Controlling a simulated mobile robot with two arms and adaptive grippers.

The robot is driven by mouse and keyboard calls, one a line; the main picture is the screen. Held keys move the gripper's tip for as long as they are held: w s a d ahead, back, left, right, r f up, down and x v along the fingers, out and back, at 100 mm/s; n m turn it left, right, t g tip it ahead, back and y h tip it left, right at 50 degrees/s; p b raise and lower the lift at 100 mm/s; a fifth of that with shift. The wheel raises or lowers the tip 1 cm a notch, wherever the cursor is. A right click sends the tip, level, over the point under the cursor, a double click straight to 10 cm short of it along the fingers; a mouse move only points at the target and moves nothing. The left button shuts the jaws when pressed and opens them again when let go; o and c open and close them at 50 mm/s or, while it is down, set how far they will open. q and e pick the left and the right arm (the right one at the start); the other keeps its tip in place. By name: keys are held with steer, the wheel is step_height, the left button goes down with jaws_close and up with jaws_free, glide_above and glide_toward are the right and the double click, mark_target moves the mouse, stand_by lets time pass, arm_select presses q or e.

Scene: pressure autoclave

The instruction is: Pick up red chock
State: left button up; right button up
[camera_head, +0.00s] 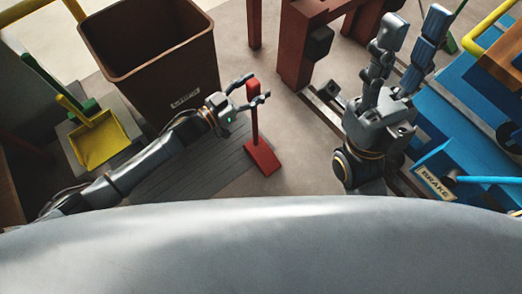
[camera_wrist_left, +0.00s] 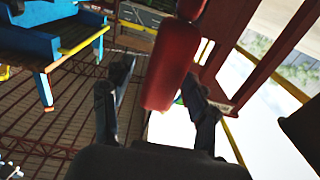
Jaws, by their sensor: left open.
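The red chock (camera_head: 262,158) has a flat foot on the floor and an upright red handle with a thicker top. My left gripper (camera_head: 258,87) is open, with its fingers on either side of the handle's top. In the left wrist view the red handle top (camera_wrist_left: 172,62) stands between the two spread fingers (camera_wrist_left: 160,98). I cannot tell whether either finger touches it. My right gripper (camera_head: 414,28) points away from me at the right, its fingers spread and nothing seen between them.
A brown bin (camera_head: 150,50) stands behind my left arm. A yellow dustpan (camera_head: 98,140) and a green brush (camera_head: 55,82) are at the left. Red posts (camera_head: 296,50) stand at the back. A blue frame with a "BRAKE" label (camera_head: 434,184) is at the right.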

arm_select(q)
jaws_close()
steer(key=shift+r, duration=0.2)
